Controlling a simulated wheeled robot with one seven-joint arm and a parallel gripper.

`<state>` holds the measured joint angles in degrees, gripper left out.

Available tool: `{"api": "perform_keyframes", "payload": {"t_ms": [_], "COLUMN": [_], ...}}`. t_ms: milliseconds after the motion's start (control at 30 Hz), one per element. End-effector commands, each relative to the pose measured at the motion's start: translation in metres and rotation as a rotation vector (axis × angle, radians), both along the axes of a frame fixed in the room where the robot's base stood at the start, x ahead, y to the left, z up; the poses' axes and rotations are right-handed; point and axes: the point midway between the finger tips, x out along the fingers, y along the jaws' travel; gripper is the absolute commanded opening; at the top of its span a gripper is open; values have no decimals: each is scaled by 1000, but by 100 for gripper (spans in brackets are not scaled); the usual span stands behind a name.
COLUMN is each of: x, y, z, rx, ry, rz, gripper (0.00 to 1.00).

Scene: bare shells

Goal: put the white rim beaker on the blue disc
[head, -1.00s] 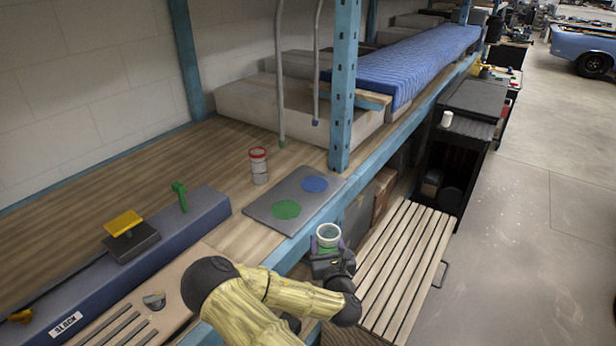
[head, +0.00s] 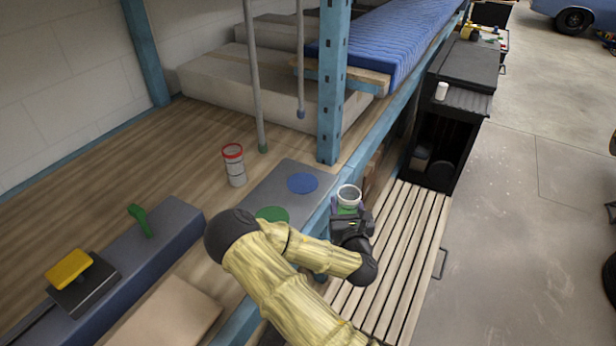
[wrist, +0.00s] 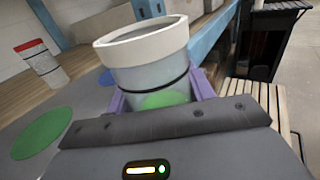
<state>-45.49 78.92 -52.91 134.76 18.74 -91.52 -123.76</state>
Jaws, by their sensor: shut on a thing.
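The white rim beaker (wrist: 147,55) is upright between the purple fingers of my gripper (wrist: 160,92), which is shut on it. In the head view the beaker (head: 349,194) and my gripper (head: 347,206) are just right of the shelf edge, beside the grey plate. The blue disc (head: 302,183) lies flat on the far part of that plate, bare, to the left of the beaker.
A green disc (head: 272,214) lies nearer on the grey plate (head: 262,193). A red rim beaker (head: 234,166) stands left of the plate. A blue upright post (head: 332,90) rises behind the plate. A slatted bench (head: 398,245) is below right.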

Motion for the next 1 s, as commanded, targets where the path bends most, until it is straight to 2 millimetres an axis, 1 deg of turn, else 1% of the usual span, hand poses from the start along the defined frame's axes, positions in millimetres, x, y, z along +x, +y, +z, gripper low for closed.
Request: {"api": "perform_keyframes", "payload": {"t_ms": [300,467,567,700,800,1000], "x": [-1,-12,-27,-56,-76,-102], "y": [-3,10,26,50,62,75], "z": [1,7,13,22,27,34], "rx": [0,4,5,7,6,6], "ry": [0,2,3,5,4,2], "rz": [-6,3,14,32,40,50], "gripper": [29,29,29,29,29,29]}}
